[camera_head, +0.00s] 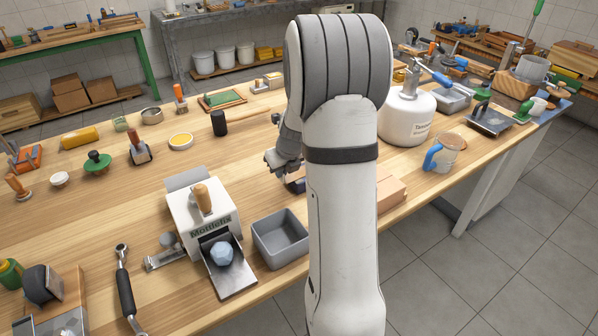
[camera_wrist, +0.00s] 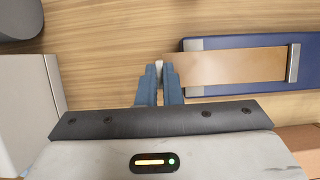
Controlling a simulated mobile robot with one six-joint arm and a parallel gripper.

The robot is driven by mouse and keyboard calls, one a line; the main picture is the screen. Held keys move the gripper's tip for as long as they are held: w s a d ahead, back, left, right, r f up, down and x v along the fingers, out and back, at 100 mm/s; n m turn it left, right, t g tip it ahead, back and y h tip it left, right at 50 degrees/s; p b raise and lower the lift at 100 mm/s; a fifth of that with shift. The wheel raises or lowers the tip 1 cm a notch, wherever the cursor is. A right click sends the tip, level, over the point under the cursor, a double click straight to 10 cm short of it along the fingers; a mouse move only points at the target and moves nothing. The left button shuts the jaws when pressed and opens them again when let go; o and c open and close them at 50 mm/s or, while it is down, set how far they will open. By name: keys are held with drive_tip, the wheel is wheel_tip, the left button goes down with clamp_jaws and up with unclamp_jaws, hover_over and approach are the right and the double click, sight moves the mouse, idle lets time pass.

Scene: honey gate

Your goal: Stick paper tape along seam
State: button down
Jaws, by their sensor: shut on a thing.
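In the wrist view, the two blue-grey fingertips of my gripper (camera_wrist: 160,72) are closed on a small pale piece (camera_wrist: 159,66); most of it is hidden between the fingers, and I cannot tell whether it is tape. To their right lies a dark blue block (camera_wrist: 240,90) with a flat tan strip (camera_wrist: 240,65) along its top and a pale metal bar across the strip's right end. The strip's left end is close to my right fingertip; I cannot tell whether they touch. In the head view my gripper (camera_head: 284,163) is low over the bench, partly behind my arm. No seam is clearly visible.
A white machine marked Mottlefix (camera_head: 188,215) and a grey tray (camera_head: 280,240) stand left of my arm. A tan box (camera_head: 391,193), a mug (camera_head: 445,153) and a white round canister (camera_head: 407,117) stand right. Several tools lie across the wooden bench (camera_head: 100,225).

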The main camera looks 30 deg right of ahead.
drive_tip(key=shift+r+p, duration=4)
drive_tip(key=shift+p, duration=0.2)
